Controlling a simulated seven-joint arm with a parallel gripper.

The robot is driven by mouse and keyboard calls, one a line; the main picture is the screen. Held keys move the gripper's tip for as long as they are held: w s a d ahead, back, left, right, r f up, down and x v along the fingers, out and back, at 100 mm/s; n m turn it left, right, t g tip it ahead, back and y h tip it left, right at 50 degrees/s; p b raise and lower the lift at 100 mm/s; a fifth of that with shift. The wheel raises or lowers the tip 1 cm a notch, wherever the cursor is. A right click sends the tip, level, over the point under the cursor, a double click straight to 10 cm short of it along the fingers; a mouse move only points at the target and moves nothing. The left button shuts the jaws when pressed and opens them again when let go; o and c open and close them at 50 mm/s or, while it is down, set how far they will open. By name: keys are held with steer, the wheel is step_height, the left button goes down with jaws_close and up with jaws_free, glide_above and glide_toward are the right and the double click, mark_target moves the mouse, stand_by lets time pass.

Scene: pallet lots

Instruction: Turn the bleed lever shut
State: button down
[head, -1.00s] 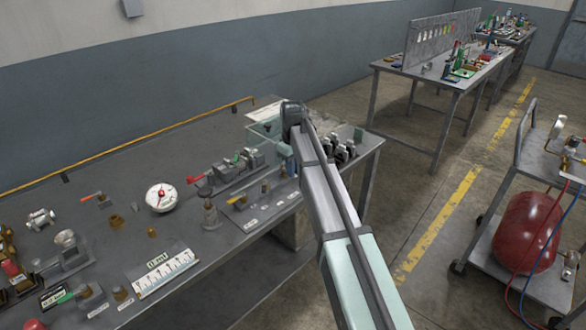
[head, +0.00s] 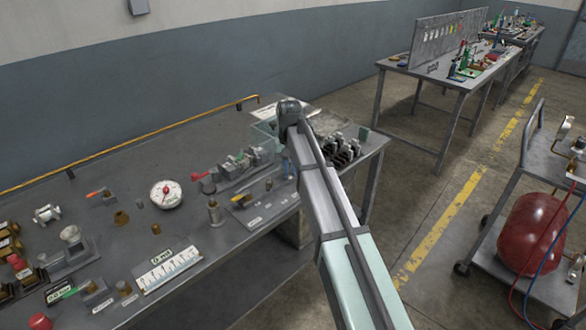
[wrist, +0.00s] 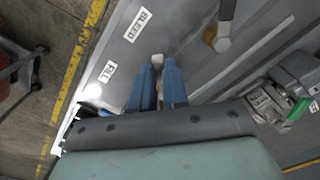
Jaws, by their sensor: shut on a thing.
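My gripper (wrist: 160,86) has two blue fingers pointing down at the bench, beside the printed BLEED label (wrist: 137,25) and FILL label (wrist: 107,70). The fingers are shut on the bleed lever (wrist: 158,60), of which only a small pale end shows at the fingertips. The rest of it is hidden by the fingers and the wrist. In the head view, my gripper (head: 290,166) is mostly behind my arm at the bench's right part, and the held lever cannot be made out.
A yellow lever (head: 243,198) and a brass-and-grey post (head: 214,212) stand left of my gripper. A red-handled fitting (head: 203,177) and a round gauge (head: 166,194) are further left. Dark clamps (head: 340,150) stand to the right. Floor lies beyond the bench's front edge.

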mark_target(281, 179)
steer(key=m, duration=0.1)
steer(key=a+m, duration=0.1)
steer(key=m, duration=0.2)
steer(key=shift+w+a+m, duration=0.15)
steer(key=shift+a+m, duration=0.15)
steer(key=shift+a, duration=0.05)
steer(key=shift+w+a+m, duration=0.15)
steer(key=shift+a+m, duration=0.1)
steer(key=shift+m, duration=0.6)
steer(key=shift+w+a+m, duration=0.2)
steer(key=shift+m, duration=0.7)
steer(key=shift+w+a+m, duration=0.15)
steer(key=shift+a+m, duration=0.1)
steer(key=shift+m, duration=0.6)
steer(key=c, duration=1.1)
jaws_free()
step_height(281, 179, up, 14)
steer(key=shift+f, duration=0.1)
